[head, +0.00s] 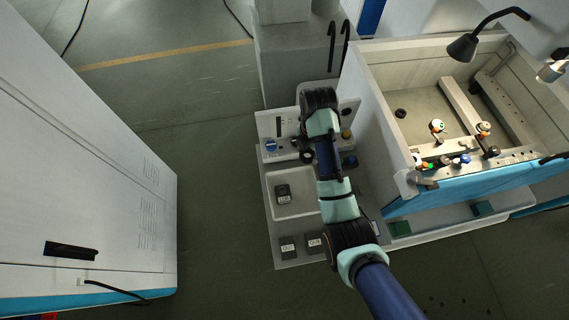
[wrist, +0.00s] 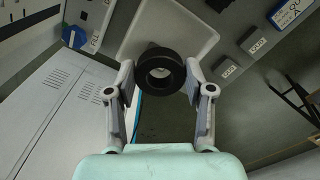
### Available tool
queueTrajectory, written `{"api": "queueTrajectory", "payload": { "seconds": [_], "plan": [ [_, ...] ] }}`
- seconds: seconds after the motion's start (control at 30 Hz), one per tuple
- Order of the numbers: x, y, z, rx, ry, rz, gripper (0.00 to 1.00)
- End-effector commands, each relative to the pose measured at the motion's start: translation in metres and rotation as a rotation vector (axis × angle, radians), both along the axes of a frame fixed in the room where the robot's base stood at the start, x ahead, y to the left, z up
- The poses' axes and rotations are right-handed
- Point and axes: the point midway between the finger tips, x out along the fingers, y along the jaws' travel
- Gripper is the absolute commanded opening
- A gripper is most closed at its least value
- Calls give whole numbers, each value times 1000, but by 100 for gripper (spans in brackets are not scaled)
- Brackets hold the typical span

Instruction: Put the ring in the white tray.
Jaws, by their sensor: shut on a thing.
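A thick black ring (wrist: 160,72) is between the two fingers of my gripper (wrist: 161,84), which is shut on it. In the head view, the dark ring (head: 306,156) shows small beside my arm, and my gripper (head: 308,148) is partly hidden by the arm. The white tray (head: 303,198) lies on the grey bench, partly covered by my arm. In the wrist view, the white tray (wrist: 188,24) is beyond the ring, and the ring is apart from it.
Two dark labelled blocks (head: 289,247) stand at the bench's front edge. A panel with a blue knob (head: 270,146) is behind the tray. A machine tank (head: 385,165) stands to the right. A white cabinet (head: 90,190) is to the left, with clear floor between.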

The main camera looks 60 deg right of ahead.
Motion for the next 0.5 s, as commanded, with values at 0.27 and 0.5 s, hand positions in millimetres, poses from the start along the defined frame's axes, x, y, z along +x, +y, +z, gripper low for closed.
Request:
{"api": "queueTrajectory", "payload": {
  "seconds": [0.27,0.5],
  "plan": [
    [0,0,-78,0,0,-2,7],
    [0,1,-134,3,3,-3,7]
  ]
}}
